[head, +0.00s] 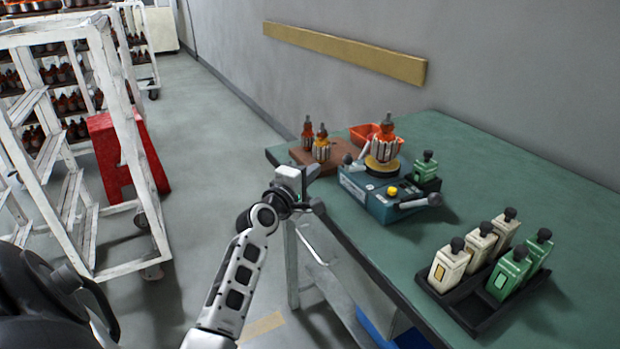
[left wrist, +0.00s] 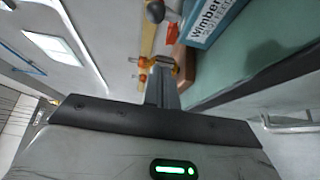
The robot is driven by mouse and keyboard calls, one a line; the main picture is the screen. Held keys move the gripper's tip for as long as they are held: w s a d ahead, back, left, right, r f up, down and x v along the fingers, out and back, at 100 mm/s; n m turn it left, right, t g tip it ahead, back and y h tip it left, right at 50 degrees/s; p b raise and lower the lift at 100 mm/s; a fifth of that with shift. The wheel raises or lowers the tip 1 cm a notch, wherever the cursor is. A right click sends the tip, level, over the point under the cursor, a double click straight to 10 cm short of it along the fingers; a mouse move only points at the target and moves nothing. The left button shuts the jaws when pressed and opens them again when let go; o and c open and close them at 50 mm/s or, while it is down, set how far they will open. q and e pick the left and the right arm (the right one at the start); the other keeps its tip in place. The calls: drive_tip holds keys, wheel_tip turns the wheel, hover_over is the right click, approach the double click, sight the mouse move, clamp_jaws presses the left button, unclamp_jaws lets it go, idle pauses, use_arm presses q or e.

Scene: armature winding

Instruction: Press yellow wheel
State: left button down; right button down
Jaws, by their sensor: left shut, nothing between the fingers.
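A yellow wheel (head: 382,164) lies flat on top of the blue winding machine (head: 372,200). An armature with striped sides and an orange top (head: 386,146) stands upright on it. A small yellow knob (head: 392,191) sits on the machine's front part. My left gripper (head: 309,174) is shut and empty, left of the machine near the table's edge and apart from the wheel. In the left wrist view its closed fingers (left wrist: 163,88) point toward the wooden block, with the machine's labelled side (left wrist: 212,20) at upper right. The yellow wheel cannot be made out there. My right gripper is out of view.
The green table (head: 455,150) carries a wooden block (head: 330,170) with armatures, an orange tray (head: 365,133) and a black tray (head: 470,318) of cream and green bottles. White racks (head: 120,110) stand left.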

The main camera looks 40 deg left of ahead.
use_arm(q)
drive_tip(key=w, duration=0.4)
drive_tip(key=w+b, duration=0.1)
drive_tip(key=w, duration=0.1)
drive_tip(key=shift+a, duration=0.4)
drive_tip(key=d, duration=0.1)
drive_tip(key=d+p, duration=0.1)
drive_tip(key=d, duration=0.1)
drive_tip(key=shift+s+d+r+p, duration=0.1)
drive_tip(key=shift+s+p, duration=0.2)
drive_tip(key=shift+s, duration=0.05)
drive_tip(key=shift+d, duration=0.35)
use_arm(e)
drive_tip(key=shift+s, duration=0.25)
use_arm(q)
drive_tip(key=shift+s, duration=0.1)
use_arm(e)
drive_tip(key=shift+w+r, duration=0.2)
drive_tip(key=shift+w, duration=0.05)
use_arm(q)
drive_tip(key=shift+d, duration=0.15)
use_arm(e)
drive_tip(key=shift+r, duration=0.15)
